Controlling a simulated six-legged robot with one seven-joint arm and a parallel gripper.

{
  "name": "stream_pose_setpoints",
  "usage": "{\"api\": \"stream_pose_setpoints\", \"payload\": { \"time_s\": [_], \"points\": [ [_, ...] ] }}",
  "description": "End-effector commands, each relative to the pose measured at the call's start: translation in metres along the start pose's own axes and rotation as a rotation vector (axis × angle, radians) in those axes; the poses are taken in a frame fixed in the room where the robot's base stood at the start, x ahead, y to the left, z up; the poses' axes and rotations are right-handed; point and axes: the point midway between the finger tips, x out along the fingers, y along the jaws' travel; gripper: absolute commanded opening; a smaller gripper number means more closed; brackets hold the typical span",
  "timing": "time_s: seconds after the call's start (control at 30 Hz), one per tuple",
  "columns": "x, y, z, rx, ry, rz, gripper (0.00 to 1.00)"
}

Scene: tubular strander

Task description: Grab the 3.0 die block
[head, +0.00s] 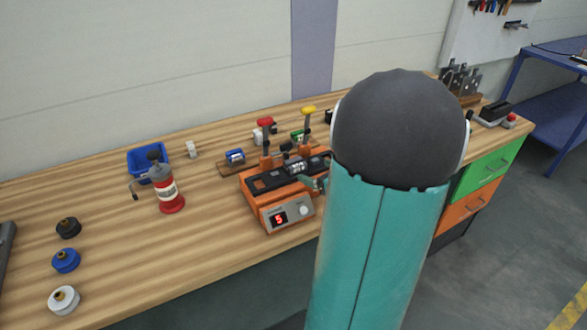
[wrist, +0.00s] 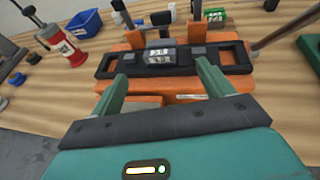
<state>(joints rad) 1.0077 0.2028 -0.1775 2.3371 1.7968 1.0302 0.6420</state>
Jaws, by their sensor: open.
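In the head view my arm hides most of the gripper; a bit of a finger shows at the machine's right side.
Levers with a red knob (head: 265,122) and a yellow knob (head: 309,109) rise behind the machine. A red bottle (head: 170,192) and a blue bin (head: 136,158) stand to the left. Several spools, one blue (head: 66,261), stand front left. The bench between them is clear.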

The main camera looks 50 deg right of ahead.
Motion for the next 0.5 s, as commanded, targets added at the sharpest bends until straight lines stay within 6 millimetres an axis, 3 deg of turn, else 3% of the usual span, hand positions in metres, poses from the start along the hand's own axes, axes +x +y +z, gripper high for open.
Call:
{"api": "stream_pose_setpoints", "payload": {
  "time_s": [0.1,0.37,0.5],
  "points": [
    [0.021,0.0,0.0,0.0,0.0,0.003,0.8],
    [0.04,0.001,0.002,-0.001,-0.001,0.002,0.8],
    [0.061,0.002,0.003,-0.001,0.0,0.003,0.8]
  ]
}}
